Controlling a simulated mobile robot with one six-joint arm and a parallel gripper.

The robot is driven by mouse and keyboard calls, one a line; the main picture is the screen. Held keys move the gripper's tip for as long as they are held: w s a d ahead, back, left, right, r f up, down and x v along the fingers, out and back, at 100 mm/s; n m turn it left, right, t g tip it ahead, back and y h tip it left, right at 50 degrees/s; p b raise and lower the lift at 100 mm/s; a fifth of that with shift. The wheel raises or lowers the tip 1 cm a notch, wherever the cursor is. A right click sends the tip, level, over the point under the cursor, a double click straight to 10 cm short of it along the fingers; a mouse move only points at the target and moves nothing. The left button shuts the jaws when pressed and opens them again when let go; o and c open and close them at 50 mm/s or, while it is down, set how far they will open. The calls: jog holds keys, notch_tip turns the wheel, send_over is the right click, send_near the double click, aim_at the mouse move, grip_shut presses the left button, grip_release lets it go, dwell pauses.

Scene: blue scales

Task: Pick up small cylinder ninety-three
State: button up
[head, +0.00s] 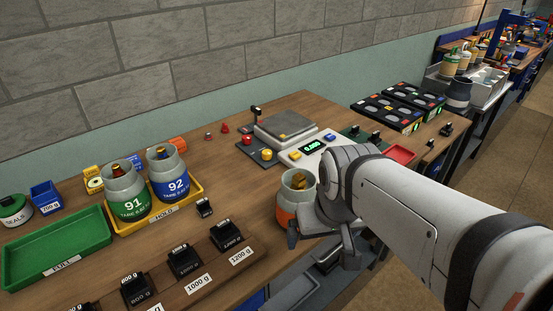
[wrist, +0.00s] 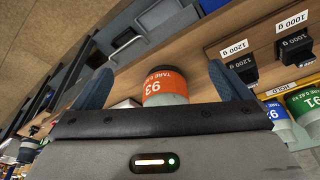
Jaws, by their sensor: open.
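Cylinder ninety-three is a small grey cylinder with an orange band (head: 285,214). It stands upright near the table's front edge in the head view, partly hidden behind my gripper (head: 322,248). In the wrist view its orange label "93" (wrist: 165,86) shows upside down, between my two blue fingertips (wrist: 165,88). My gripper is open, with one finger on each side of the cylinder and gaps visible in the wrist view. I cannot tell how far the fingers reach around it.
Cylinders 91 (head: 127,193) and 92 (head: 168,175) stand in a yellow HOLD tray (head: 194,190) to the left. Black weights (head: 184,261) line the front edge. A scale (head: 285,128) stands behind. A green tray (head: 92,228) lies at far left.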

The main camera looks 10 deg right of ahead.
aim_at(299, 176)
jog(key=shift+o, duration=0.2)
jog(key=w+r+m+b, duration=0.1)
jog(key=w, duration=0.5)
jog(key=w+r+m+b, duration=0.1)
jog(key=w, duration=0.5)
jog(key=w+r+m+g, duration=0.1)
jog(key=w+r, duration=0.1)
jog(key=w, duration=0.4)
jog(key=shift+a+b, duration=0.3)
jog(key=shift+b, duration=0.1)
jog(key=shift+w+f, duration=0.2)
jog(key=shift+f, duration=0.05)
jog(key=f, duration=0.7)
jog(key=shift+w+d+f+p, duration=0.1)
jog(key=shift+w+d+p, duration=0.2)
jog(key=shift+w, duration=0.1)
jog(key=c, duration=2.1)
